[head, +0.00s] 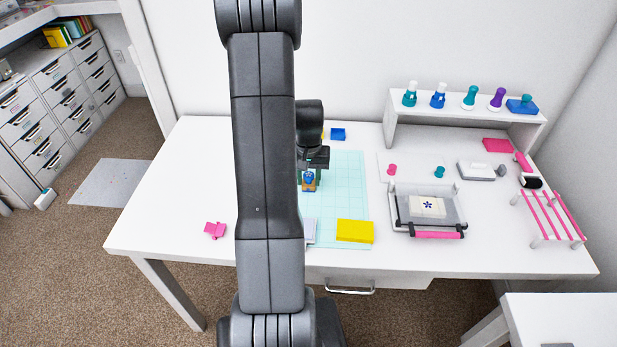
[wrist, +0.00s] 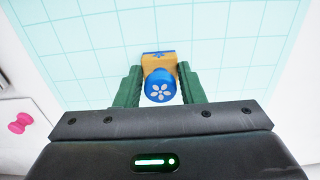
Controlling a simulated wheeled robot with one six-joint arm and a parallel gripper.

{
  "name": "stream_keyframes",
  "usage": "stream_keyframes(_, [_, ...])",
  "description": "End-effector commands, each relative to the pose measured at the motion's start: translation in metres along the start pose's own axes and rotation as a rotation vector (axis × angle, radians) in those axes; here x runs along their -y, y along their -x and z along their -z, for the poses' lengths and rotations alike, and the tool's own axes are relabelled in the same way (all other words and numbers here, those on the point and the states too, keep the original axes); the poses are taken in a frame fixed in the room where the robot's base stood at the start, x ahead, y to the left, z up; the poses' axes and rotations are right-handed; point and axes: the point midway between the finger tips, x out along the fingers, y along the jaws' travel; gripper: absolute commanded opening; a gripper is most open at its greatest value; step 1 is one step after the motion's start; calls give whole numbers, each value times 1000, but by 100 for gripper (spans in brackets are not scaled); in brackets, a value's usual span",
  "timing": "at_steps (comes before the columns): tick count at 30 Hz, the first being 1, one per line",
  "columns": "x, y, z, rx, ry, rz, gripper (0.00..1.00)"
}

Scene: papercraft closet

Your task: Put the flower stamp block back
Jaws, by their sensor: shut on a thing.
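In the wrist view the block (wrist: 160,86) sits between the two green fingers of my gripper (wrist: 160,92). My gripper (head: 309,168) is shut on the block from above. I cannot tell whether the base touches the mat. My arm hides part of the mat's left side in the head view.
A small white shelf (head: 460,107) at the back right bears several coloured bottles and a blue block. A stamping frame (head: 430,225) holds a card with a blue flower. A yellow pad (head: 355,231) lies on the mat's front right. A pink piece (head: 215,230) lies left of my arm.

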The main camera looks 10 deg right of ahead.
Motion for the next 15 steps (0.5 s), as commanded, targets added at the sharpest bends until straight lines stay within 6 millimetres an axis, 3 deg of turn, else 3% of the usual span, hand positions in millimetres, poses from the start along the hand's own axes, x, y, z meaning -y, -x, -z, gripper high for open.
stream_keyframes(11, [0,-6,0,-1,0,0,8])
stream_keyframes(12, [0,-5,0,-1,0,0,41])
stream_keyframes(15, [0,-4,0,-1,0,0,57])
